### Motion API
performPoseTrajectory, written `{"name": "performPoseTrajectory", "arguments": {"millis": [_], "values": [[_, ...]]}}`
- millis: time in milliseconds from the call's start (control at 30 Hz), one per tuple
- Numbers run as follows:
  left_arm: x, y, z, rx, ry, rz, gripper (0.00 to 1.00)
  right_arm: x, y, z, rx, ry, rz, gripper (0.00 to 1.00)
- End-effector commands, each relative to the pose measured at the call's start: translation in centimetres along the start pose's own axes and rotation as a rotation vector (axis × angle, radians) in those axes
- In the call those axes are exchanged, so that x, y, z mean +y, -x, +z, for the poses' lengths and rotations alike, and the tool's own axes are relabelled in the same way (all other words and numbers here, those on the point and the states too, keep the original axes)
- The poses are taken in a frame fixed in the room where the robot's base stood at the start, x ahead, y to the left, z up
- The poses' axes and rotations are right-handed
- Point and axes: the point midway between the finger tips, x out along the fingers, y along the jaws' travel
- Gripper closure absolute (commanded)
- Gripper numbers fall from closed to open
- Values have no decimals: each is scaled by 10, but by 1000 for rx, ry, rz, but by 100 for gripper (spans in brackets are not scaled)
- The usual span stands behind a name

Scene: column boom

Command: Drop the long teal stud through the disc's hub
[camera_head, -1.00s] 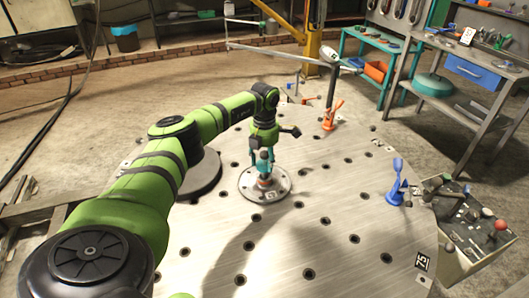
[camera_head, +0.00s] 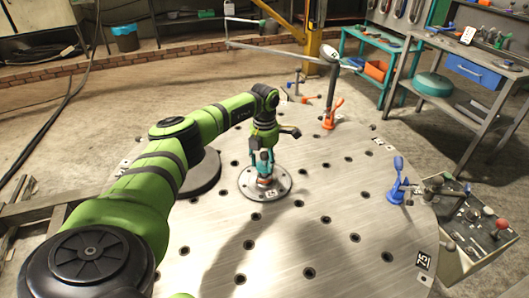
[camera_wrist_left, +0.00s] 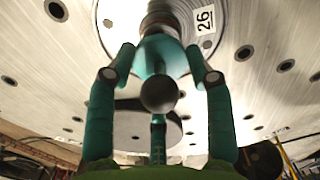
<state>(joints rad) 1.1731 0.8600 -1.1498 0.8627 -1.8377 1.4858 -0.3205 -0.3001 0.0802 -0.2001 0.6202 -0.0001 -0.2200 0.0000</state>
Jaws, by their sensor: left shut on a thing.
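The round grey disc (camera_head: 246,187) lies flat on the perforated round table, a label reading 26 near its front edge. My left gripper (camera_head: 264,176) points down over the middle of the disc, its fingers closed in. In the left wrist view the fingers (camera_wrist_left: 160,48) meet around the thing held, whose dark round end (camera_wrist_left: 158,94) faces the camera. Teal fingers and teal stud are hard to tell apart. The disc's hub (camera_wrist_left: 168,20) is close beyond the fingertips and partly covered by them. Whether the stud's lower end is in the hub cannot be told. My right gripper is out of view.
The metal table (camera_head: 330,215) has rows of holes and much bare room right of the disc. A dark round plate (camera_head: 206,172) lies behind my left arm. A blue clamp (camera_head: 398,180) and an orange clamp (camera_head: 332,113) stand near the rim. A control box (camera_head: 478,225) is at right.

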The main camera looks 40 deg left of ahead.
Motion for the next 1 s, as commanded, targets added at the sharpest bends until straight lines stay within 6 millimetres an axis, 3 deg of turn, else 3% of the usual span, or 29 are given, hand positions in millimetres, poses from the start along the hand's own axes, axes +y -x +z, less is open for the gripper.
{"name": "performPoseTrajectory", "arguments": {"millis": [1000], "values": [[0,-16,0,-1,0,0,82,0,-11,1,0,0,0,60]]}}
